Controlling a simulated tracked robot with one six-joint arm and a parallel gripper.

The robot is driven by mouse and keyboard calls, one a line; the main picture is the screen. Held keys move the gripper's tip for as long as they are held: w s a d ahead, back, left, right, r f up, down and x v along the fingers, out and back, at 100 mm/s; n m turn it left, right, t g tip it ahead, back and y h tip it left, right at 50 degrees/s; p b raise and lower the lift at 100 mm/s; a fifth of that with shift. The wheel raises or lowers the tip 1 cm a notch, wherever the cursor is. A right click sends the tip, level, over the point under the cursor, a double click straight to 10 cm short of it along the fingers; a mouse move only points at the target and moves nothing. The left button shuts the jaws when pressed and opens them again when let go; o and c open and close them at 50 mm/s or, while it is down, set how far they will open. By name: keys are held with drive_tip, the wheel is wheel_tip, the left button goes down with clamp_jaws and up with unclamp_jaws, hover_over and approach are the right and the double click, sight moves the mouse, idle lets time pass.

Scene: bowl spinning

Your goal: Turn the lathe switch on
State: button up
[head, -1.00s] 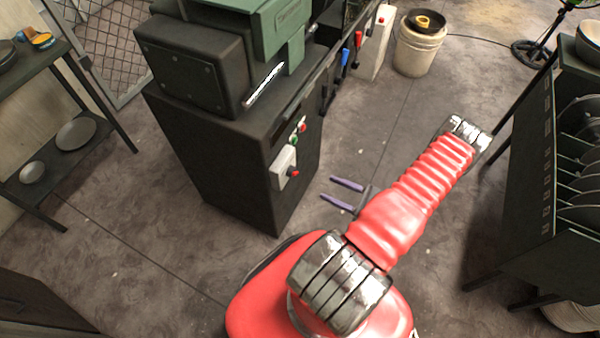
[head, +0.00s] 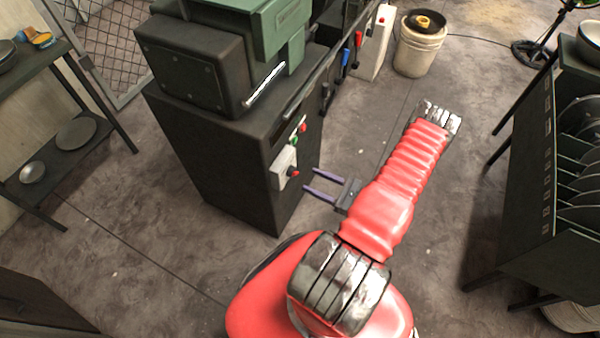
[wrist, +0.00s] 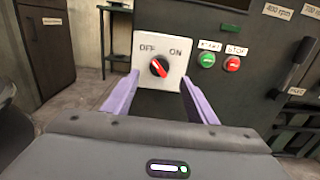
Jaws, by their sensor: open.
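The lathe switch is a white plate (wrist: 172,44) marked OFF and ON with a red rotary knob (wrist: 159,68). The knob slants up-left, towards OFF. In the head view the white switch box (head: 279,168) is on the side of the dark lathe cabinet (head: 230,170), its red knob (head: 294,173) facing my gripper. My gripper (head: 310,180) is open and empty, its two purple fingers pointing at the switch from a short distance. In the wrist view the fingers (wrist: 159,84) frame the knob, one on each side; contact is not visible.
Green START (wrist: 208,60) and red STOP (wrist: 232,64) buttons are right of the switch. A black lever (wrist: 297,65) is further right. A shelf (head: 85,130) stands at left, a dark rack (head: 525,180) at right, and a bucket (head: 418,50) behind. The floor between is clear.

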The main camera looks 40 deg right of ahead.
sight(298, 172)
drive_tip(key=x, duration=0.7)
idle(0.3)
drive_tip(key=c, duration=1)
drive_tip(key=shift+d, duration=0.35)
drive_tip(key=shift+c, duration=0.3)
drive_tip(key=shift+a, duration=0.1)
